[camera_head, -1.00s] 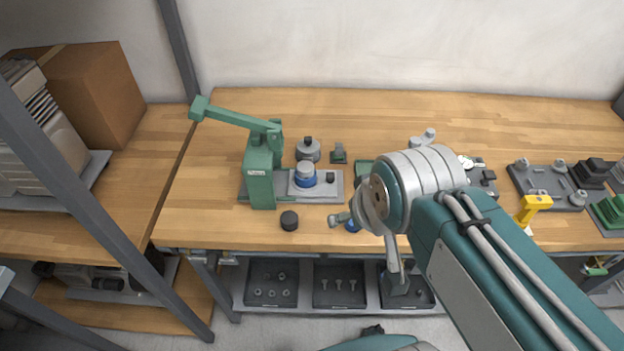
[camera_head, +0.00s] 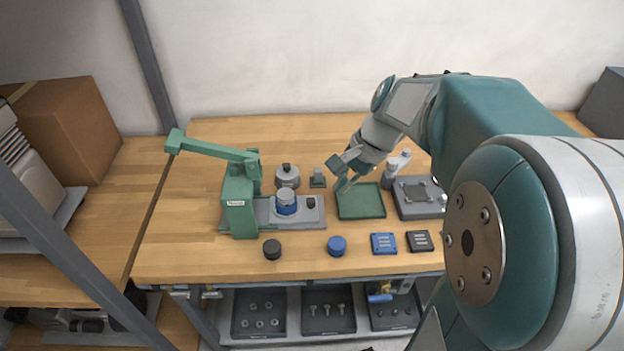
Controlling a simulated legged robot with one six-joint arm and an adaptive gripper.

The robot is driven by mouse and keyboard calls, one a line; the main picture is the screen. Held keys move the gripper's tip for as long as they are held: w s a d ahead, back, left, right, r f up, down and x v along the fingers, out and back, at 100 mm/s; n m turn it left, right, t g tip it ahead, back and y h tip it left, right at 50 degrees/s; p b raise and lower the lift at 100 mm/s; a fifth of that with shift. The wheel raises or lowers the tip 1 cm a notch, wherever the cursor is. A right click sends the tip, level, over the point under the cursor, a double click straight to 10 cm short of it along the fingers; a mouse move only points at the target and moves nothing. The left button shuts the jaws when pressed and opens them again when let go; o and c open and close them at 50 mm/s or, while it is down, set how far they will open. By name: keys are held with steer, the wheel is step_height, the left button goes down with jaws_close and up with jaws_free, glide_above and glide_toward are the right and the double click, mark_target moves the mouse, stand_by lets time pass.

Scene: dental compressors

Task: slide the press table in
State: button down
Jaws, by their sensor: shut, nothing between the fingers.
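A green lever press (camera_head: 239,200) stands at the left of the workbench, its lever arm (camera_head: 213,147) reaching up to the left. The grey press table (camera_head: 311,213) sticks out to the right of the press body. A blue and silver round part (camera_head: 286,203) and a small dark block (camera_head: 311,202) sit on it. My arm hides the right part of the bench.
A silver cylinder (camera_head: 287,176) and a small green block (camera_head: 318,178) stand behind the press table. A black cap (camera_head: 272,249), a blue cap (camera_head: 337,246) and blue and black plates (camera_head: 384,243) lie along the front. A grey fixture (camera_head: 419,198) is right of the tray.

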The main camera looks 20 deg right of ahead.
mark_target(278, 201)
steer(key=w+d+f+m+y, duration=0.4)
steer(key=w+d+f+m, duration=0.45)
steer(key=d, duration=0.35)
steer(key=shift+m+t, duration=0.25)
steer(key=shift+t, duration=0.15)
steer(key=x, duration=1)
steer(key=shift+s+a, duration=0.3)
steer(key=shift+s, duration=0.05)
steer(key=a, duration=0.1)
steer(key=w+a, duration=0.1)
steer(key=a, duration=0.1)
steer(key=shift+a+f, duration=0.1)
steer(key=shift+w+a, duration=0.1)
steer(key=shift+a, duration=0.3)
steer(key=w+a, duration=0.1)
steer(key=a, duration=0.2)
steer(key=w+a, duration=0.1)
steer(key=a, duration=0.3)
steer(key=w+a, duration=0.1)
steer(key=a, duration=0.3)
steer(key=shift+w, duration=0.15)
steer(key=shift+a, duration=0.1)
